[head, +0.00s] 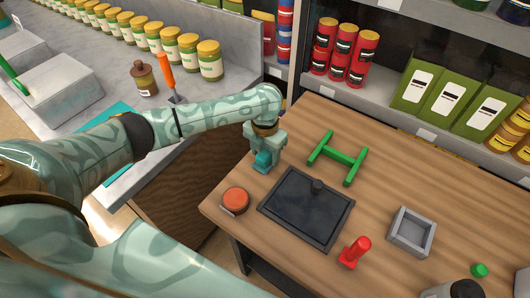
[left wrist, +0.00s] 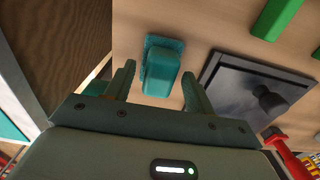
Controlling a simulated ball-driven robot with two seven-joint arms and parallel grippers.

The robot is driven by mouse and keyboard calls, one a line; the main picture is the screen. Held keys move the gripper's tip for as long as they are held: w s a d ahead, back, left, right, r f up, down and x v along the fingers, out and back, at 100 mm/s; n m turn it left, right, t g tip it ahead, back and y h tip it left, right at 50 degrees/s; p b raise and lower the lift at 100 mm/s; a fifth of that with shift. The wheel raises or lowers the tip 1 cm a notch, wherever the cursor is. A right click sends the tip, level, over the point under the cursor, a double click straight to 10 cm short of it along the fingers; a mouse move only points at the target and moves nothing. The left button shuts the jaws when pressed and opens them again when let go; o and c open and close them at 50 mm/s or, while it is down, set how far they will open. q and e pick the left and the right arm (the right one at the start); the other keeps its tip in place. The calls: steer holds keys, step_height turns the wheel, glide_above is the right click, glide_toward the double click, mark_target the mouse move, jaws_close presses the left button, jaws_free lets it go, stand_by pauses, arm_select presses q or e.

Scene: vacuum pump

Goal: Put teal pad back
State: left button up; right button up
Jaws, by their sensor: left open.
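The teal pad (head: 262,161) is a small teal block on a wider, flat teal base. It is on the wooden table near its left edge, and it shows upright in the left wrist view (left wrist: 161,70). My left gripper (head: 264,148) is over the pad, pointing down. In the left wrist view my left gripper (left wrist: 160,75) is open, with one finger on each side of the pad's block and visible gaps between. The gripper partly hides the pad in the head view. My right gripper is not in view.
A dark square plate with a knob (head: 285,213) lies right of the pad. A green H-shaped frame (head: 338,158), an orange-red round puck (head: 235,200), a red-handled tool (head: 356,249) and a grey square tray (head: 398,241) are also on the table (head: 390,180).

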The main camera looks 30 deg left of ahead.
mark_target(265, 153)
arm_select(q)
step_height(265, 153, up, 12)
steer(key=p, duration=0.3)
stand_by(0.3)
